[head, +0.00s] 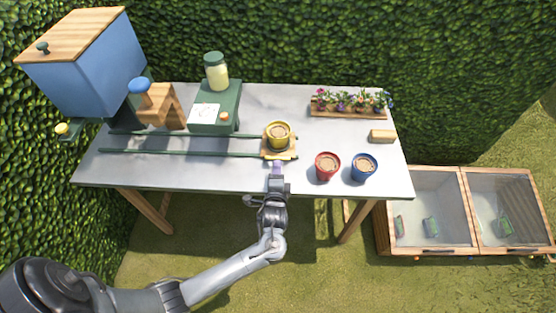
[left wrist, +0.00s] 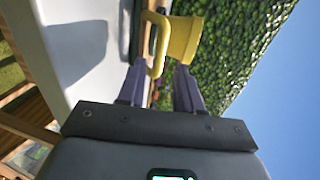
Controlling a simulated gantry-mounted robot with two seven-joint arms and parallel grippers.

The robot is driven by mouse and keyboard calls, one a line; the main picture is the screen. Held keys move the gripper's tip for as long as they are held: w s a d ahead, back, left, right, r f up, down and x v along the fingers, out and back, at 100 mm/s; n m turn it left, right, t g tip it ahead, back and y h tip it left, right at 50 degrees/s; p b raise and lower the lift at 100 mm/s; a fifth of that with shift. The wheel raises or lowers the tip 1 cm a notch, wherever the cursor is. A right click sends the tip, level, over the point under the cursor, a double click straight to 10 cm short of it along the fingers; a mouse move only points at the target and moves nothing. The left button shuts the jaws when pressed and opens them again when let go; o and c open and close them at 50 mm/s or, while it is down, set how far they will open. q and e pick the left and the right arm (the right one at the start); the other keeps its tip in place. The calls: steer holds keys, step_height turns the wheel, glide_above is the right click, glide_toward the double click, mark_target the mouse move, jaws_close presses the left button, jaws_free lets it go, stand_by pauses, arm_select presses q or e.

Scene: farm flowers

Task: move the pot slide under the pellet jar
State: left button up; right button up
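The pot slide (head: 267,154) is a small wooden carriage at the right end of two green rails, carrying a yellow pot (head: 278,141) filled with brown soil. Its yellow handle (left wrist: 158,62) shows in the left wrist view. The pellet jar (head: 216,76), pale with a green lid, stands upright on a green box, behind the rails and left of the slide. My left gripper (head: 277,166) is at the slide's front edge. In the left wrist view its purple fingers (left wrist: 162,82) are apart, with the handle between the tips. My right gripper is not in view.
A red pot (head: 327,168) and a blue pot (head: 364,169) stand right of the slide. A flower planter (head: 348,113) and a wooden block (head: 383,136) are farther back. A blue hopper (head: 95,70) stands at left. The green rails (head: 170,152) left of the slide are clear.

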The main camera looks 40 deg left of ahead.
mark_target(278, 158)
arm_select(q)
steer(key=b+x, duration=0.1)
steer(key=x, duration=0.5)
steer(key=shift+w+a, duration=0.2)
jaws_close()
